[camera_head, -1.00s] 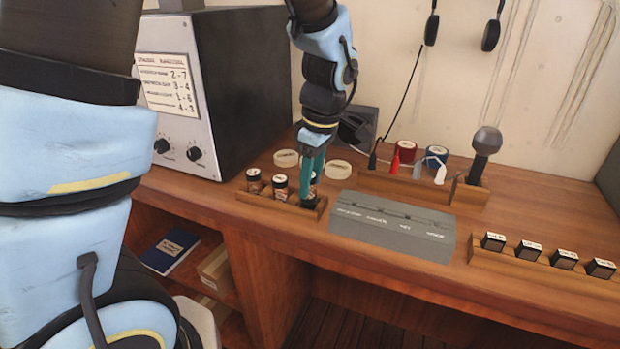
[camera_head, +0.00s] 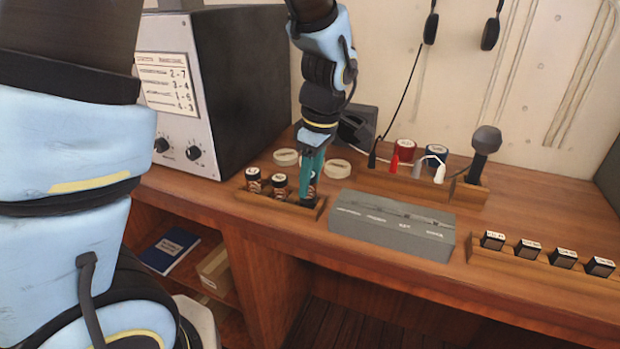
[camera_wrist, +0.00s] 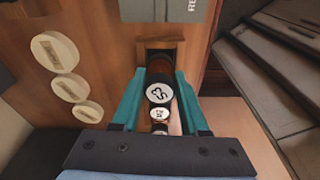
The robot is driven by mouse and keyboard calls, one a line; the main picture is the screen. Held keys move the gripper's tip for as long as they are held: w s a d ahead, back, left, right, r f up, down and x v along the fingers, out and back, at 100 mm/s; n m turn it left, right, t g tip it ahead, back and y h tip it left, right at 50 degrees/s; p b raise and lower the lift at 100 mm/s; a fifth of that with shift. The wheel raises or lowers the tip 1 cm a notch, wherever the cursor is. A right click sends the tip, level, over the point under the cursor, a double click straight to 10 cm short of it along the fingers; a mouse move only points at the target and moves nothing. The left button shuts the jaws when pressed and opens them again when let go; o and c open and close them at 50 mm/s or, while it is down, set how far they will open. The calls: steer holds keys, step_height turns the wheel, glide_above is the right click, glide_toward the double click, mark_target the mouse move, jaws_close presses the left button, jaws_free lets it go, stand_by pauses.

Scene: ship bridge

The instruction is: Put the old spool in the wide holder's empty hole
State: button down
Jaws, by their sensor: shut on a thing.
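The wooden holder (camera_head: 252,204) at the left of the desk holds two dark spools with white tops, the left spool (camera_head: 253,180) and the middle spool (camera_head: 279,185). My gripper (camera_head: 310,188) points down over the holder's right end, its teal fingers shut on a third spool. In the wrist view, my gripper (camera_wrist: 160,88) has this held spool (camera_wrist: 159,93) between its fingers, its white top marked in black. A smaller white top (camera_wrist: 157,114) shows behind it. The holder end (camera_wrist: 162,44) shows beyond the held spool. The fingers hide the spool's base, so I cannot tell how deep it sits.
A grey box (camera_head: 390,228) stands just right of the holder. Pale round discs (camera_head: 286,157) lie behind. A rack (camera_head: 400,185) with coloured plugs and a microphone (camera_head: 483,150) stand farther back. A rack of dark blocks (camera_head: 545,258) is at right. A large grey cabinet (camera_head: 240,90) rises at left.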

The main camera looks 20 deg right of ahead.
steer(key=shift+f+b, duration=0.6)
steer(key=shift+f, duration=0.6)
stand_by(3.4)
steer(key=shift+c, duration=1.7)
jaws_free()
step_height(320, 180, up, 11)
steer(key=s+d+b, duration=0.1)
steer(key=shift+f+b, duration=0.15)
steer(key=shift+b, duration=0.25)
steer(key=shift+s, duration=0.1)
